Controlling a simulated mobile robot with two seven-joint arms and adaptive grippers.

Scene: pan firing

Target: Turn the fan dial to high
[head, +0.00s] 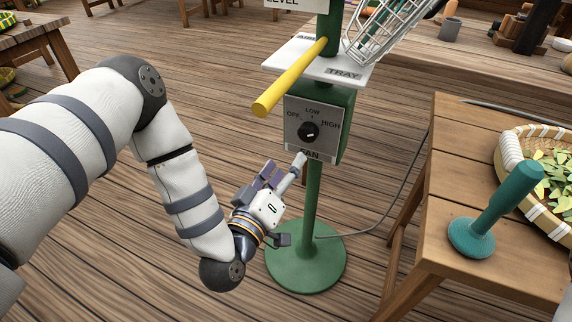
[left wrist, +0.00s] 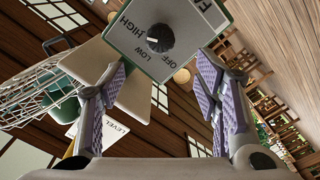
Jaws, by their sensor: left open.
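The fan dial (head: 308,131) is a round black knob on a grey panel (head: 327,145) marked OFF, LOW and HIGH, with FAN below. The panel is on a green post (head: 311,200). The exact setting of the knob is too small to tell. My left gripper (head: 290,174) is just below and left of the panel, its fingers pointing up towards it. In the left wrist view the gripper (left wrist: 160,70) is open and empty, and the dial (left wrist: 160,38) appears beyond and between the fingertips, apart from them. My right gripper is not in view.
A yellow rod (head: 290,78) sticks out above the panel, beside a white tray shelf (head: 300,62) and a wire basket (head: 385,30). A wooden table (head: 450,190) at right bears a teal stamp-like tool (head: 497,208) and a woven basket of leaves (head: 518,143). A cable (head: 385,222) runs from the post.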

